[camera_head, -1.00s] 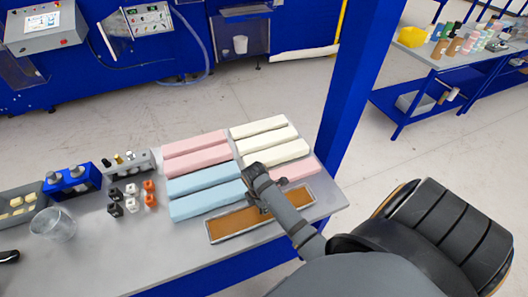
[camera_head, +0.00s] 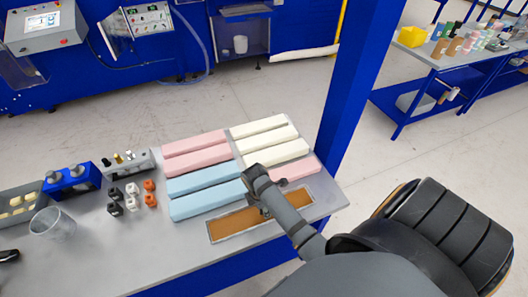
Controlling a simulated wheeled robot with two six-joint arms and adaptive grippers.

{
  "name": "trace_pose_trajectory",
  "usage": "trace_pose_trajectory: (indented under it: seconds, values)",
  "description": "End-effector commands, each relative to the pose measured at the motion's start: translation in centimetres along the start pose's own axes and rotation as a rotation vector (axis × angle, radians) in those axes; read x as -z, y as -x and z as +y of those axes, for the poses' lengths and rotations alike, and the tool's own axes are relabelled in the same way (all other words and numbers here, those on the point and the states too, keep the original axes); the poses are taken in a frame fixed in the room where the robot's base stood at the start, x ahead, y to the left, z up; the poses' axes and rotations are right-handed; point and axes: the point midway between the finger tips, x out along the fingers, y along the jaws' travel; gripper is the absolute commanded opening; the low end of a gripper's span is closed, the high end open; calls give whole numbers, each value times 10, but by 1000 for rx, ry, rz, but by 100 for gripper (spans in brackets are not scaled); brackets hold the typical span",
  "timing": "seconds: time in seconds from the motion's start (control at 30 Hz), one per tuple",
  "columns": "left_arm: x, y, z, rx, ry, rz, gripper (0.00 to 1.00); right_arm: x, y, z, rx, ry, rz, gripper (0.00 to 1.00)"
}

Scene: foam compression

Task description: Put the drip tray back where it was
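The drip tray (camera_head: 232,222) is a long, shallow metal tray with a brown inside. It lies at the front right of the grey table, in front of the foam blocks. My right arm reaches in from the lower right, and its wrist crosses over the tray.
Pink, blue and cream foam blocks (camera_head: 205,186) lie behind the tray. Small black, white and orange parts (camera_head: 131,196), a clear beaker (camera_head: 53,225) and a blue holder (camera_head: 73,180) stand to the left. A blue post (camera_head: 352,90) rises beyond the table's right end. The front-left tabletop is mostly clear.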

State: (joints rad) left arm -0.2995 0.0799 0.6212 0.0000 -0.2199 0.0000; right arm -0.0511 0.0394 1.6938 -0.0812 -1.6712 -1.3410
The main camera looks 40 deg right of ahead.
Motion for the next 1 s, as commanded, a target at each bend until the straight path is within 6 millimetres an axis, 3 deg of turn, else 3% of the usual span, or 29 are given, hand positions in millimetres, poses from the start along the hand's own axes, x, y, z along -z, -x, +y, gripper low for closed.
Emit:
trace_pose_trajectory:
  seconds: [0.23,0.63,1.0]
  values:
    - [-2,0,0,0,0,-3,0,0,5,0,-1,0,1,37]
    - [-1,0,0,0,0,-2,0,1,70,1,-2,0,2,37]
    - [-1,0,0,0,0,-2,0,0,75,0,0,0,0,37]
